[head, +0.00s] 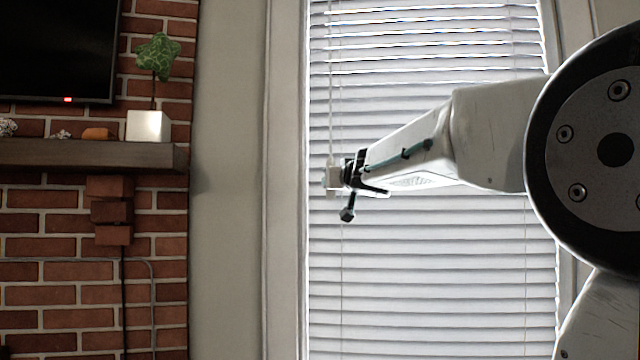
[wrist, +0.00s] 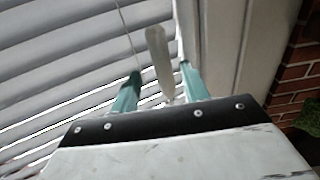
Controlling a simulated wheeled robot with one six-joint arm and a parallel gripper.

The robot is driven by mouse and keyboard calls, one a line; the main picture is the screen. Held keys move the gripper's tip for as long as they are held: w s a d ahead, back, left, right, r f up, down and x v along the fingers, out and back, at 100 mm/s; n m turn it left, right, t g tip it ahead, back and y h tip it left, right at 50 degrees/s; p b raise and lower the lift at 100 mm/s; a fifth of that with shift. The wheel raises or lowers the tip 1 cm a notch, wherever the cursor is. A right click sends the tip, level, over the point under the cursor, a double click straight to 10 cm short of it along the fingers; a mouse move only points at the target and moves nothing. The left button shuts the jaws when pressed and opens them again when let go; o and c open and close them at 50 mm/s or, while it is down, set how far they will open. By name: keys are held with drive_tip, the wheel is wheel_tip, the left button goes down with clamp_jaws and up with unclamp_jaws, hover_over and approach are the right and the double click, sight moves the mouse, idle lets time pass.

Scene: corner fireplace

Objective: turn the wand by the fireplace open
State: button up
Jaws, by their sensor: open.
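The blind's wand is a thin, pale rod (head: 331,80) hanging down the left side of the white blinds (head: 430,240) in the head view. In the wrist view its lower end is a pale, flattened handle (wrist: 157,52). My gripper (wrist: 160,72) is open, with one teal finger on each side of the handle; a small gap shows on both sides. In the head view my gripper (head: 338,177) is at the left part of the blinds, and the wand's lower end is hard to make out there. Narrow bright gaps show between the slats.
A brick fireplace wall (head: 60,295) with a wooden mantel (head: 90,154) stands at the left. A white planter (head: 148,126) sits on the mantel's right end. The window frame (head: 285,200) is close to the left of my gripper.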

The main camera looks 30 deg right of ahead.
drive_tip(key=x, duration=0.8)
drive_tip(key=shift+a, duration=0.1)
drive_tip(key=c, duration=1)
